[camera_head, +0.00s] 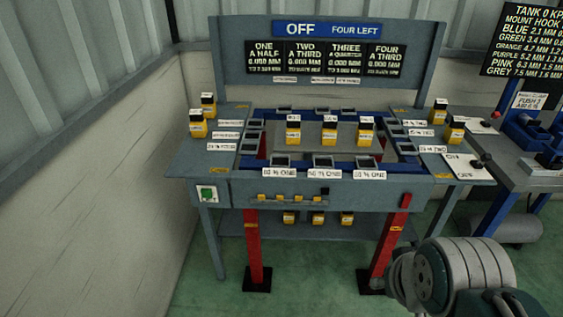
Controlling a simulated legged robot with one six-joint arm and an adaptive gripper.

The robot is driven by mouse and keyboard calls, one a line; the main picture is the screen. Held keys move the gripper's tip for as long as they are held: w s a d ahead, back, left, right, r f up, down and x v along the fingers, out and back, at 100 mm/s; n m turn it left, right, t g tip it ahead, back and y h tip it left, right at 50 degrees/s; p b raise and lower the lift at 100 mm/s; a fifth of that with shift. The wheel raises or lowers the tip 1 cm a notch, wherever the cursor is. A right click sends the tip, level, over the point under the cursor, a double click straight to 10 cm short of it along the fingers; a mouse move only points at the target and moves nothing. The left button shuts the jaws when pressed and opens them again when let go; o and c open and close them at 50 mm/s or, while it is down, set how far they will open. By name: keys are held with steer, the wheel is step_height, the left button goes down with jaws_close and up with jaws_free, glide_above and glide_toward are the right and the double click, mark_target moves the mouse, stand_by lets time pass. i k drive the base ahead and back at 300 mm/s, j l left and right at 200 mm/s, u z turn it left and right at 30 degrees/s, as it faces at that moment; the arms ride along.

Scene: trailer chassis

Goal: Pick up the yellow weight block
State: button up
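Several yellow weight blocks with black tops are in the head view; I cannot tell which one the task means. Three stand upright in a row mid-bench: a left block (293,132), a middle block (329,132) and a right block (365,132). A pair, with a front block (197,126) and a rear block (208,106), stands on the left wing. Another pair, with a rear block (438,112) and a front block (455,131), stands on the right wing. My arm shows at the lower right, apart from the blocks. My gripper's fingers are not visible.
The grey bench (225,150) has blue-rimmed sockets, labels and red legs (254,250). More yellow blocks (318,217) sit on its lower shelf. A sign panel (328,50) reading OFF rises behind. A second bench (530,180) stands right. Green floor (320,285) lies clear in front.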

mark_target(328, 131)
steer(key=i+u, duration=0.15)
steer(key=i, duration=0.35)
steer(key=i+l+u, duration=0.1)
steer(key=i, duration=0.35)
steer(key=i+l+u, duration=0.15)
steer(key=i, duration=0.35)
steer(key=i+l+u, duration=0.15)
steer(key=i, duration=0.3)
steer(key=l, duration=0.1)
